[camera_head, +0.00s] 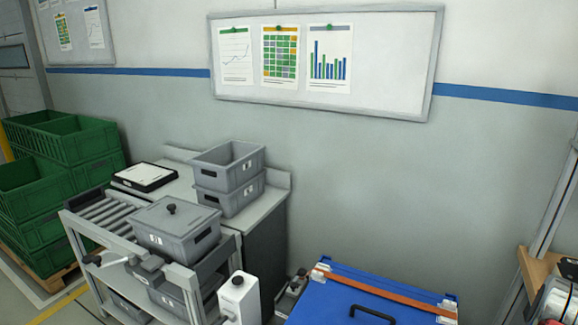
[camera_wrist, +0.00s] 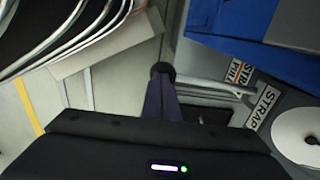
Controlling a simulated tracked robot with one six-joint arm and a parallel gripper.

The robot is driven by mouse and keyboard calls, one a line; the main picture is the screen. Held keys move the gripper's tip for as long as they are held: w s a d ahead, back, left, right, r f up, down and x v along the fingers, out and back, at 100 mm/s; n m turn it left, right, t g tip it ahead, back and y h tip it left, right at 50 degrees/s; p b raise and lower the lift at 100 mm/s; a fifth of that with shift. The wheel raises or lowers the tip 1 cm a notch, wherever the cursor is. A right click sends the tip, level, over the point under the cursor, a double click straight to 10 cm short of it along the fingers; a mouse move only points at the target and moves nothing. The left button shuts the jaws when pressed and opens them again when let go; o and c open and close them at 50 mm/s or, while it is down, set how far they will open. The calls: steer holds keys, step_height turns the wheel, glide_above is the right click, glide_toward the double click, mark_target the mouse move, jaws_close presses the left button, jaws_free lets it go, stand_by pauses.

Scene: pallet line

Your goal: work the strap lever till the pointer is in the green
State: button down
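The strap lever shows in the wrist view as a pale rod (camera_wrist: 215,85) with a black knob (camera_wrist: 162,69) at its left end. My gripper (camera_wrist: 161,82) has its dark fingers close together at this knob and looks shut on it. The fingers hide part of the knob. A white round dial (camera_wrist: 298,137) is cut off at the right edge of the wrist view; its pointer and green band cannot be made out. In the head view a blue crate (camera_head: 335,305) with an orange strap (camera_head: 385,292) stands at the bottom. My gripper is not seen there.
A grey bench with rollers (camera_head: 105,212) and lidded grey bins (camera_head: 172,232) stands left of the blue crate. Green crates (camera_head: 75,140) are stacked at the far left. A wooden shelf (camera_head: 540,270) is at the right edge.

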steer(key=shift+f, duration=0.75)
steer(key=shift+w+d+r, duration=0.1)
steer(key=shift+w+r, duration=0.05)
steer(key=shift+r, duration=1.1)
steer(key=shift+w+d+r, duration=0.1)
steer(key=shift+r, duration=1.15)
steer(key=shift+w+d+r, duration=0.1)
steer(key=shift+w+r, duration=0.05)
steer(key=shift+r, duration=2)
step_height(320, 180, up, 5)
steer(key=shift+w, duration=0.15)
